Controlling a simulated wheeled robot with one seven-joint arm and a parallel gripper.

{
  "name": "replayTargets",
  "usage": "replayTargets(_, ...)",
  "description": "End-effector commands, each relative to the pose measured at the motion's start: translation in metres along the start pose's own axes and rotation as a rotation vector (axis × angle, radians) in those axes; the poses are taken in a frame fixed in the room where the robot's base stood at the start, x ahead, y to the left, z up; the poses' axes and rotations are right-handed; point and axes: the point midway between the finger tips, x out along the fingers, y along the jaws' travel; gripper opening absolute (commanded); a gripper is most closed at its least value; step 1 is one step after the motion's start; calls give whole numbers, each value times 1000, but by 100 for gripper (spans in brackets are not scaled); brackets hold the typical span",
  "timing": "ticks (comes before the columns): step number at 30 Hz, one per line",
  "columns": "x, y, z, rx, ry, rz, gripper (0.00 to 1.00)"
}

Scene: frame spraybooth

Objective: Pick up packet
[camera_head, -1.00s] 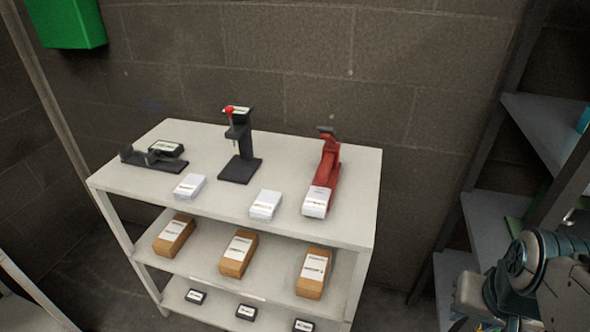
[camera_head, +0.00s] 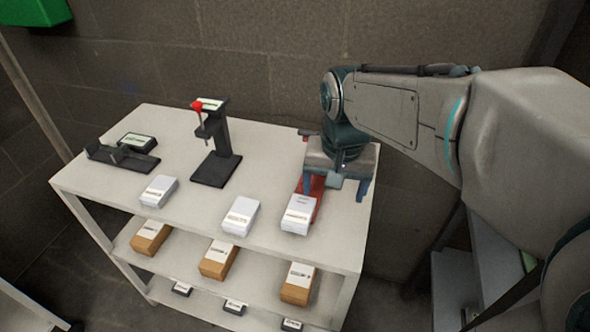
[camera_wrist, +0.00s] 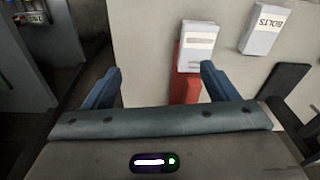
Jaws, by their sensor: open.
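Three white packets with printed labels lie on the shelf unit's top: a left packet (camera_head: 158,191), a middle packet (camera_head: 240,216) and a right packet (camera_head: 298,214). The right packet lies at the front end of a red tool (camera_head: 318,196). My gripper (camera_head: 334,188) is open and empty above the right end of the top, behind and right of that packet, partly covering the red tool. In the wrist view the right packet (camera_wrist: 197,45) is ahead of the right finger, apart from it. Another packet (camera_wrist: 264,29), reading BOLTS, lies farther right.
The shelf unit (camera_head: 100,196) holds brown boxes (camera_head: 219,259) on its middle shelf and small black boxes (camera_head: 235,306) below. A black stand with a red knob (camera_head: 214,150) and a black holder (camera_head: 122,158) stand on top. The wall is close behind.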

Motion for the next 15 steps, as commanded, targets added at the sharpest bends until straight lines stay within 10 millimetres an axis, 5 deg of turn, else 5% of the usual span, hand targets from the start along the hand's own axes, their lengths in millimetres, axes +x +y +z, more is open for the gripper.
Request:
replayTargets(6,-10,-59,-30,91,-79,27,80)
replayTargets(15,9,-75,-36,141,-107,44,80)
